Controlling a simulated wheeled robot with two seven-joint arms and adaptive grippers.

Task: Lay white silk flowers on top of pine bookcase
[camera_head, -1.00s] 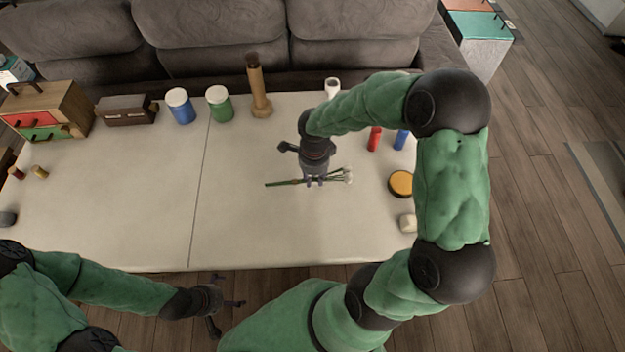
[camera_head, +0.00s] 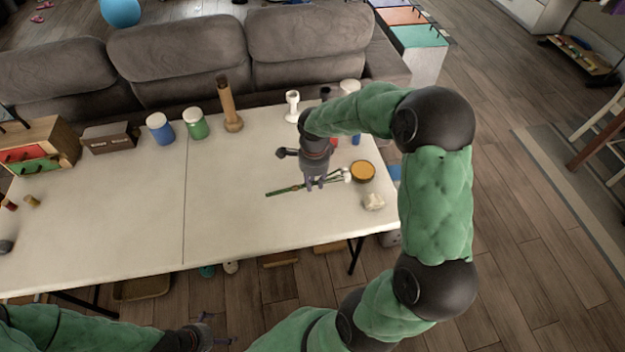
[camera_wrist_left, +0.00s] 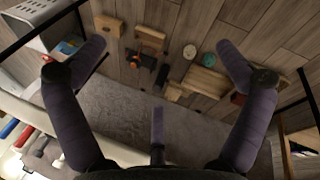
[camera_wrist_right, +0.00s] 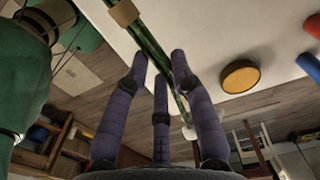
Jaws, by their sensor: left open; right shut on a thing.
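The white silk flowers (camera_head: 346,174) have long green stems and small white heads at the right end. My right gripper (camera_head: 316,184) is shut on the stems, over the right part of the white table. In the right wrist view the green stems (camera_wrist_right: 152,45) with a tan band run between the fingers. The heads are mostly hidden there. My left gripper (camera_head: 214,333) is open and empty at the bottom edge, in front of the table. Its spread fingers show in the left wrist view (camera_wrist_left: 160,80). I cannot make out the pine bookcase for certain.
The white table (camera_head: 130,225) carries a yellow-topped disc (camera_head: 362,171), a pale lump (camera_head: 373,202), blue (camera_head: 160,128) and green jars (camera_head: 195,123), and a wooden pillar (camera_head: 229,105). A grey sofa (camera_head: 180,60) stands behind. Open wooden floor (camera_head: 530,240) lies to the right.

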